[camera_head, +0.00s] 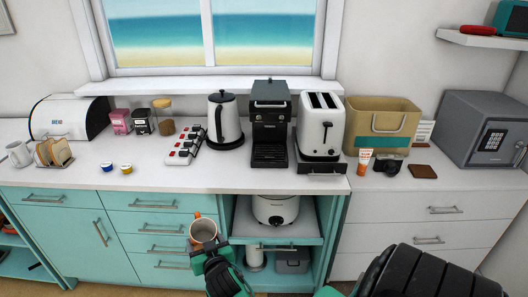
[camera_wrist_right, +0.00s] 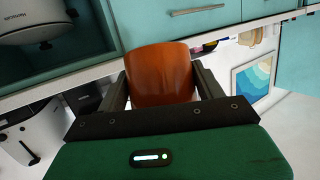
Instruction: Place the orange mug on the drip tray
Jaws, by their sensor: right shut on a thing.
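The orange mug (camera_head: 204,232) is in front of the teal drawers, below the counter's height in the picture, with its open mouth and pale inside showing. My right gripper (camera_head: 213,250) is shut on it. In the right wrist view the mug's orange wall (camera_wrist_right: 160,75) sits between the two dark fingers of my right gripper (camera_wrist_right: 160,92). The drip tray (camera_head: 270,161) is at the foot of the black coffee machine (camera_head: 270,108) on the counter, and nothing is seen standing on it. My left gripper is not in view.
A kettle (camera_head: 224,122) stands left of the coffee machine and a toaster (camera_head: 320,125) right of it. A power strip (camera_head: 185,145) lies further left. The white counter (camera_head: 225,177) is clear in front of the kettle. A white cooker (camera_head: 275,210) sits in the open shelf below.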

